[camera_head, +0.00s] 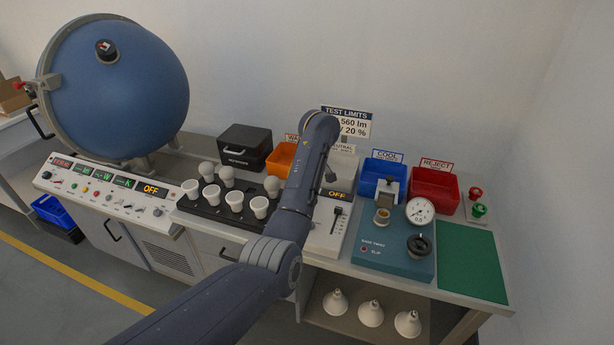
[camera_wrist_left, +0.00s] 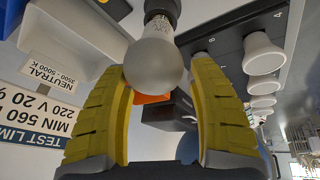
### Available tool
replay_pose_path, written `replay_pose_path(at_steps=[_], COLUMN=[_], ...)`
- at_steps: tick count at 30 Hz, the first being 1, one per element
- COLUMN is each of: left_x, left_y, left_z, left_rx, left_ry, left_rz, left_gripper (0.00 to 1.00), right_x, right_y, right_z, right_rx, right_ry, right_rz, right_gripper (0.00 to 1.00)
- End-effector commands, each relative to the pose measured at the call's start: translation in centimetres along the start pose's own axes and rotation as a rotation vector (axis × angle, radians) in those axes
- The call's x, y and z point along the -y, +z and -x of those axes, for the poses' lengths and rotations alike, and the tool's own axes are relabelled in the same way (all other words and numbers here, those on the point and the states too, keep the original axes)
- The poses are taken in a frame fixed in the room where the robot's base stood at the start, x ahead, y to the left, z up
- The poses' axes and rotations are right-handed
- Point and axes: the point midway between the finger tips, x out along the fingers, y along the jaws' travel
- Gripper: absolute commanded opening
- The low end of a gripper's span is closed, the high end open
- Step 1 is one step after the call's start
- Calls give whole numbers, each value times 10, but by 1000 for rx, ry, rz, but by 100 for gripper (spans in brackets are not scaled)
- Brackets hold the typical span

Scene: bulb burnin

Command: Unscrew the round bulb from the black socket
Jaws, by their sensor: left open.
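The left finger looks close to the glass, and a gap shows at the right finger. I cannot tell whether either touches. My right gripper is not in view.
A black tray (camera_head: 190,209) holds several white bulbs left of my arm. Orange, blue (camera_head: 374,170) and red (camera_head: 434,190) bins stand at the back. A teal tester (camera_head: 377,258) with a dial is on the right. A green mat (camera_head: 470,262) lies clear at the far right.

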Motion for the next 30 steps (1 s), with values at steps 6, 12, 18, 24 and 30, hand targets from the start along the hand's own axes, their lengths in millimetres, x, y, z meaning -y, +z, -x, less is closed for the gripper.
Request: replay_pose_path(at_steps=[6,12,18,24,30], left_x=[-5,-5,-5,-6,-6], left_y=[27,27,28,27,24], left_z=[-5,-4,-5,-5,-4], left_rx=[50,76,104,135,164], left_ry=[79,153,232,316,408], left_rz=[-206,-383,-569,-765,-976], left_gripper=[60,60,60,60,60], right_x=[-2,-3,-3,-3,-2], right_y=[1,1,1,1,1], right_z=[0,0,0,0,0], right_rx=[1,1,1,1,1], right_ry=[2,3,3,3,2], right_rz=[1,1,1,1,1], right_gripper=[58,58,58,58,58])
